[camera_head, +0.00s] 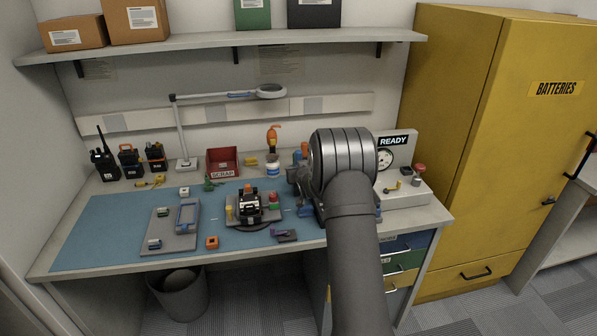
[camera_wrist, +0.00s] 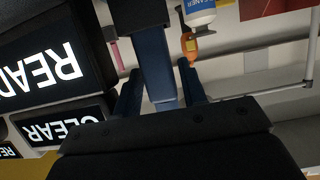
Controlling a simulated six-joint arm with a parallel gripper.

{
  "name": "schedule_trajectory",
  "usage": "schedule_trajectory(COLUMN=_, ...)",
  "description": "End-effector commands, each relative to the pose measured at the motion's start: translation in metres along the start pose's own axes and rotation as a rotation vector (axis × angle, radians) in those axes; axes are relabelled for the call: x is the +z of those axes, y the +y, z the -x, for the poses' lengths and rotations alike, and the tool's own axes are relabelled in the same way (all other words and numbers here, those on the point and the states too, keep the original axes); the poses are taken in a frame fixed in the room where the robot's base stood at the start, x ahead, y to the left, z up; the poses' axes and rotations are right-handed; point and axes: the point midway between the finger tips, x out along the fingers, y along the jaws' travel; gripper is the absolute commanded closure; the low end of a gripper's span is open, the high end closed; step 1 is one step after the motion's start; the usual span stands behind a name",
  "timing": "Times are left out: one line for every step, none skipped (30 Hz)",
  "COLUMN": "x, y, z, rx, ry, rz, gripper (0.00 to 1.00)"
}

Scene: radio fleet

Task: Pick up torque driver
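My gripper (camera_wrist: 158,70) shows in the wrist view with its two dark blue fingers apart. A blue upright piece (camera_wrist: 157,45) with a black block at its end stands between and beyond the fingers. It may be the torque driver or its holder; I cannot tell which. A gap shows on each side of it, and I see no grip on it. In the head view my arm and wrist cover this spot at the bench's right side, and no torque driver can be made out with certainty.
The test box with a READY screen (camera_head: 393,142) stands close on the right. A red scrap bin (camera_head: 222,161) and a radio fixture (camera_head: 271,215) are on the bench. A shelf (camera_head: 225,49) runs above.

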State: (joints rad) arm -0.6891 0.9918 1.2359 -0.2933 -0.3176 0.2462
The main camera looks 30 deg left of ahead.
Motion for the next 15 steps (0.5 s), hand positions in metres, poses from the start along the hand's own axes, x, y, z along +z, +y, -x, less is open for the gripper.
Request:
schedule_trajectory(x=0.0002, y=-0.0002, z=-0.0044, rx=0.000, ry=0.000, rz=0.000, gripper=0.62)
schedule_trajectory(x=0.0006, y=-0.0002, z=-0.0060, rx=0.000, ry=-0.001, rz=-0.001, gripper=0.62)
schedule_trajectory(x=0.0006, y=-0.0002, z=-0.0074, rx=0.000, ry=-0.001, rz=-0.001, gripper=0.62)
schedule_trajectory(x=0.0005, y=-0.0002, z=-0.0081, rx=0.000, ry=-0.001, rz=-0.001, gripper=0.62)
schedule_trajectory(x=0.0002, y=-0.0002, z=-0.0084, rx=0.000, ry=-0.001, rz=-0.001, gripper=0.62)
schedule_trajectory(x=0.0001, y=-0.0002, z=-0.0085, rx=0.000, ry=-0.001, rz=-0.001, gripper=0.62)
schedule_trajectory(x=0.0000, y=-0.0002, z=-0.0084, rx=0.000, ry=-0.001, rz=-0.001, gripper=0.62)
schedule_trajectory(x=0.0000, y=-0.0002, z=-0.0083, rx=0.000, ry=-0.001, rz=-0.001, gripper=0.62)
schedule_trajectory(x=0.0000, y=-0.0002, z=-0.0083, rx=0.000, ry=-0.001, rz=-0.001, gripper=0.62)
schedule_trajectory(x=0.0001, y=-0.0002, z=-0.0082, rx=0.000, ry=-0.001, rz=-0.001, gripper=0.62)
schedule_trajectory(x=0.0000, y=-0.0002, z=-0.0082, rx=0.000, ry=-0.001, rz=0.000, gripper=0.66)
schedule_trajectory(x=0.0001, y=-0.0002, z=-0.0082, rx=0.000, ry=-0.001, rz=0.000, gripper=0.74)
schedule_trajectory(x=0.0001, y=-0.0002, z=-0.0081, rx=0.000, ry=-0.001, rz=0.000, gripper=0.80)
schedule_trajectory(x=0.0001, y=-0.0002, z=-0.0081, rx=0.000, ry=-0.001, rz=0.000, gripper=0.85)
schedule_trajectory(x=0.0000, y=-0.0002, z=-0.0081, rx=0.000, ry=-0.001, rz=0.000, gripper=0.93)
